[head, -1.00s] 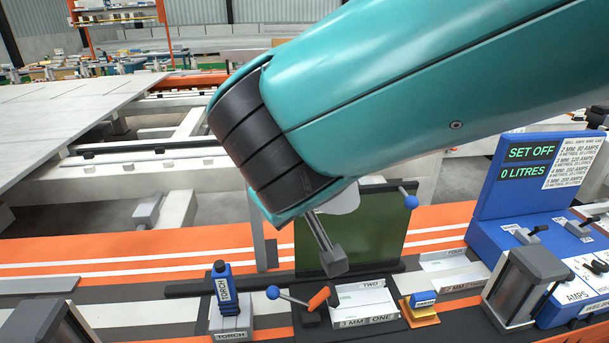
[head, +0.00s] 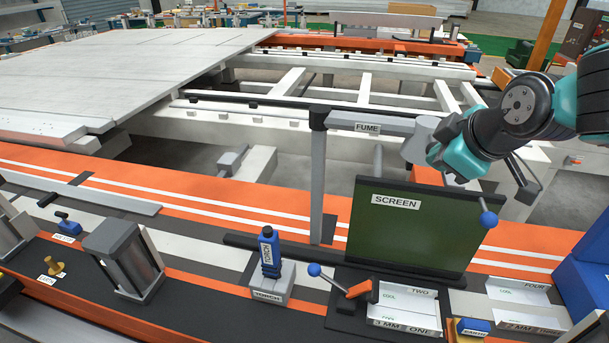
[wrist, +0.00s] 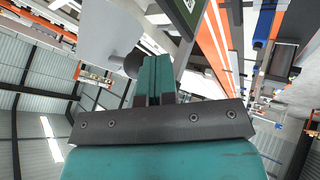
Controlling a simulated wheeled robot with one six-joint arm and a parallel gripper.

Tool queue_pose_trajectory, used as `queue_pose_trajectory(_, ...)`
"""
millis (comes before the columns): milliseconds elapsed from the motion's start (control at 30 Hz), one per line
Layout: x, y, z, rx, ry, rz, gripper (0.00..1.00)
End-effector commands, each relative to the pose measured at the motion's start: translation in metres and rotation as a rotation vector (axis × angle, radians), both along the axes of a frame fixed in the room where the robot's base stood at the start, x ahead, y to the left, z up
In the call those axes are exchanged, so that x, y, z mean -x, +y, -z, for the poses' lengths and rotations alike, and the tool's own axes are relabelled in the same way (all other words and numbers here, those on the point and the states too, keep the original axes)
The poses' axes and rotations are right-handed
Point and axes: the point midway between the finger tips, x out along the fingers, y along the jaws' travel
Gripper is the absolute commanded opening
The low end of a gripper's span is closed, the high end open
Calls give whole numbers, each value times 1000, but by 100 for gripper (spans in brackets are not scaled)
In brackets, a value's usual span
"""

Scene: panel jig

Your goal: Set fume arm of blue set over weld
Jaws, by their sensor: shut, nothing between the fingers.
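The fume arm (head: 378,124) is a grey bar labelled FUME on a dark-topped upright post. It reaches right to a pale grey hood (head: 419,141), above and behind the top of the green screen (head: 415,228). My gripper (head: 437,158) is shut and empty, close against the hood's right side. In the wrist view, my teal fingers (wrist: 155,72) are together beside a dark round knob (wrist: 133,63) on the pale hood (wrist: 103,36); I cannot tell whether they touch. Plates ONE and TWO (head: 412,300) lie in front of the screen. Part of the blue set (head: 592,262) shows at right.
A torch (head: 269,252) stands in its holder left of the plates. Another blue ball (head: 488,219) sits at the screen's right edge. Large white frames lie behind.

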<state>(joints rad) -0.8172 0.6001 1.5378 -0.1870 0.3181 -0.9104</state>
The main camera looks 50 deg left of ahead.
Motion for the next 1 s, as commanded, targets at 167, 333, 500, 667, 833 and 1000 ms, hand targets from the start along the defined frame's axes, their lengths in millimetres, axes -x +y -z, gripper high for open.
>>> queue_pose_trajectory(167,-6,6,0,-1,-1,-38,0)
queue_pose_trajectory(333,-9,7,-1,-2,-5,-44,0)
queue_pose_trajectory(500,-12,6,-1,-4,-8,-38,0)
queue_pose_trajectory(667,-13,5,-2,-5,-8,-36,0)
queue_pose_trajectory(833,-13,5,-2,-4,-8,-35,0)
queue_pose_trajectory(1000,-10,4,0,-5,-8,-37,0)
